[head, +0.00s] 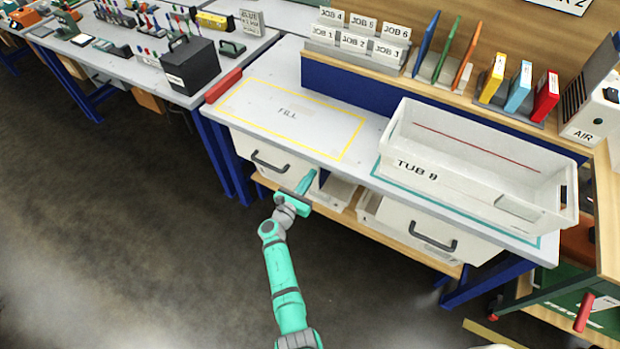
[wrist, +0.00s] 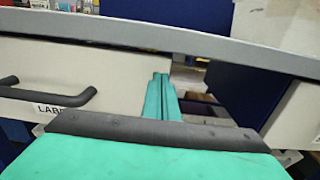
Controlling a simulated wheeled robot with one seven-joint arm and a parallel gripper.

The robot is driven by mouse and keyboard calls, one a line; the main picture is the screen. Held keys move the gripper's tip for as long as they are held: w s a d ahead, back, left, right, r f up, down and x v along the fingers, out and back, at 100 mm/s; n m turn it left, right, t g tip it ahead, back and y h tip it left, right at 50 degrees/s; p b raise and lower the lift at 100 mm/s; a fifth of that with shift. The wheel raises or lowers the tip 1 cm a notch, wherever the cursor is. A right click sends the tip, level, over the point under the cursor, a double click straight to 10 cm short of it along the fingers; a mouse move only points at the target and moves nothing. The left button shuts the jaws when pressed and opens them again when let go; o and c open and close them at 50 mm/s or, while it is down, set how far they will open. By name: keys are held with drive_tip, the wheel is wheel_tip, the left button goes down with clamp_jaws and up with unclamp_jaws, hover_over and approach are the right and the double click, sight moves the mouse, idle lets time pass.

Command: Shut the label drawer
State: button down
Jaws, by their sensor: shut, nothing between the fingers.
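The label drawer (head: 291,168) is a pale drawer with a dark bar handle, under the left part of the worktop in the head view. Its front (wrist: 110,68) also shows in the wrist view, with the handle at left and part of its label. It looks closed or nearly closed, though any small gap is hard to judge. My teal gripper (head: 308,182) is shut and empty at the right end of the drawer front, right of the handle. Its fingers (wrist: 161,92) point at that end in the wrist view; I cannot tell whether they touch it.
The grey worktop (head: 262,82) overhangs just above my fingers. A second handled drawer (head: 405,222) is under its right part, below the white tub (head: 400,150). A lower wooden shelf (head: 342,212) holds pale bins. The floor in front is clear.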

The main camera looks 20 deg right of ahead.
drive_tip(key=shift+w+d+r, duration=0.1)
drive_tip(key=shift+d+r, duration=0.05)
drive_tip(key=shift+d, duration=0.3)
drive_tip(key=v, duration=1.5)
drive_tip(key=shift+w, duration=0.15)
